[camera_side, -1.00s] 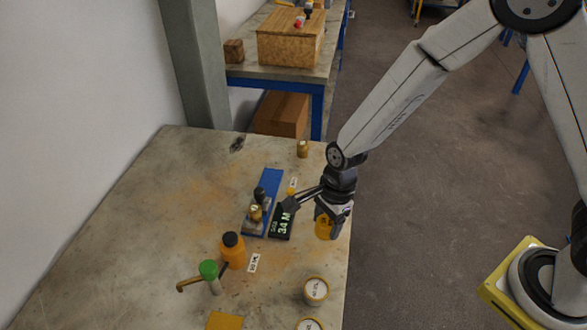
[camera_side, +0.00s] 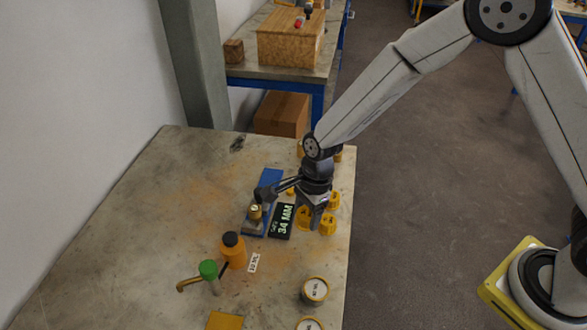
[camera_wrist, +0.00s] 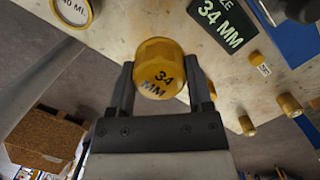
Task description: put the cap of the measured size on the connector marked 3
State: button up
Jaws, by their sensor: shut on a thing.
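My gripper (camera_wrist: 160,72) is shut on a yellow cap (camera_wrist: 158,58) marked 34 MM in the wrist view. In the side view my gripper (camera_side: 309,212) is low over the table, right of a black display (camera_side: 282,221) reading 34 MM. The display also shows in the wrist view (camera_wrist: 223,20). A brass fitting (camera_side: 255,211) stands on the blue plate (camera_side: 249,226), left of the display. I cannot read a 3 on any connector. Other yellow caps (camera_side: 327,224) (camera_side: 335,200) stand right of my gripper; which cap is the held one is partly hidden in the side view.
An orange bottle with a black lid (camera_side: 234,251) and a green-capped vessel (camera_side: 210,275) stand front left. Round lidded jars (camera_side: 315,290) stand at the front right. A white label (camera_side: 254,263) lies by the bottle. The table's left part is clear.

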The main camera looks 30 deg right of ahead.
jog(key=r, duration=0.1)
send_over(254, 208)
jog(key=shift+r, duration=0.15)
dwell(0.4)
jog(key=shift+f, duration=0.25)
jog(key=shift+f, duration=2)
jog(key=shift+f, duration=1.05)
dwell(1.3)
jog(key=o, duration=1.2)
jog(key=shift+d, duration=0.1)
jog(key=shift+d+r, duration=0.2)
jog(key=shift+r, duration=1.1)
jog(key=shift+d+r, duration=0.15)
jog(key=shift+r, duration=1.1)
jog(key=shift+d+r, duration=0.2)
jog(key=shift+r, duration=1.1)
